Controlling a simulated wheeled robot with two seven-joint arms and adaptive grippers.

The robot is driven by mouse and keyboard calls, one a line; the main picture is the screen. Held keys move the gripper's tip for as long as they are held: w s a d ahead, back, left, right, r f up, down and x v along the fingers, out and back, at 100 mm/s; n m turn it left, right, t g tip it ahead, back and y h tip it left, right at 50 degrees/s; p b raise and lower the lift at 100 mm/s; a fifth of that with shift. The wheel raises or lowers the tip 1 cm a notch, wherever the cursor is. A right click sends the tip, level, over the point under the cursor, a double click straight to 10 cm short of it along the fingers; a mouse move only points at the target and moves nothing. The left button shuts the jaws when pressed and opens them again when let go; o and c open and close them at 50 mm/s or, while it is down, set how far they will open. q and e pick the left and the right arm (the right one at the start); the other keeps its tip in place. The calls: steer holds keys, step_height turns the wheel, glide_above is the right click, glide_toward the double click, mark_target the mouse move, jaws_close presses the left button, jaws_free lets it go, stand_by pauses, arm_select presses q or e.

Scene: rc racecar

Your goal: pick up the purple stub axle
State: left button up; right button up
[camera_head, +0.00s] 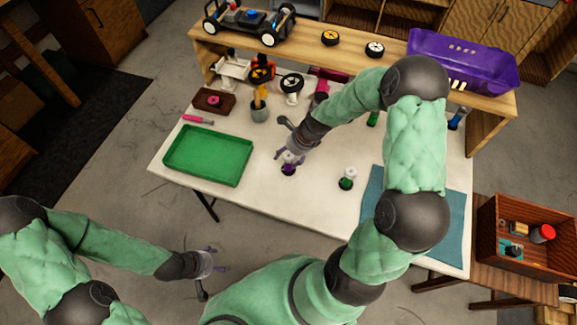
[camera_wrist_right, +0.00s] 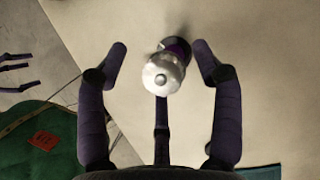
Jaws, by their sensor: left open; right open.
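The purple stub axle (camera_head: 289,168) stands on the white table, with a pale metal top and a purple lower part. In the right wrist view the stub axle (camera_wrist_right: 163,72) shows its round silver end toward the camera, with purple behind it. My right gripper (camera_head: 289,156) is directly over it, open, with fingers on either side of it; contact cannot be told. In the wrist view the right gripper (camera_wrist_right: 160,65) has its fingertips spread left and right of the axle. My left gripper (camera_head: 217,263) is open and empty, away from the table over the floor.
A green stub axle (camera_head: 347,178) stands to the right. A blue mat (camera_head: 448,225) covers the right side.

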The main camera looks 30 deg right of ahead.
jaws_close()
stand_by(0.5)
